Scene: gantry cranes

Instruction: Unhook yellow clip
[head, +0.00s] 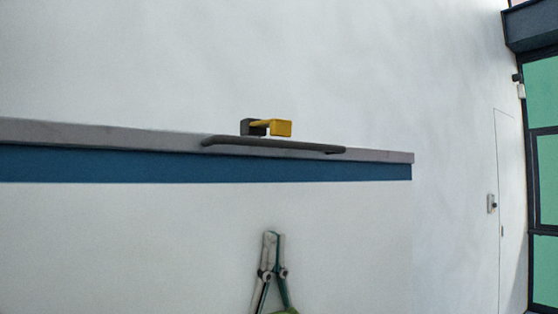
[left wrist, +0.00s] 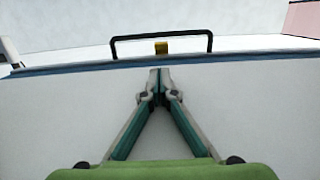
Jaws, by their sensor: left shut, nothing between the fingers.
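The yellow clip (head: 281,128) shows near the middle of the head view, joined to a dark grey block (head: 247,127) just above a dark handle bar (head: 272,145). In the left wrist view the yellow clip (left wrist: 161,47) appears within the outline of the dark handle (left wrist: 161,36). I cannot tell whether the clip touches the bar. My left gripper (head: 273,236) is below the clip in the head view, pointing up at it, apart from it. Its fingertips (left wrist: 160,70) are together and empty in the left wrist view. My right gripper is in neither view.
A grey ledge (head: 90,133) with a blue band (head: 100,165) under it runs across the head view, ending at right. A white surface (head: 120,240) lies below the band. A door (head: 510,210) and green-paned windows (head: 543,100) stand far right.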

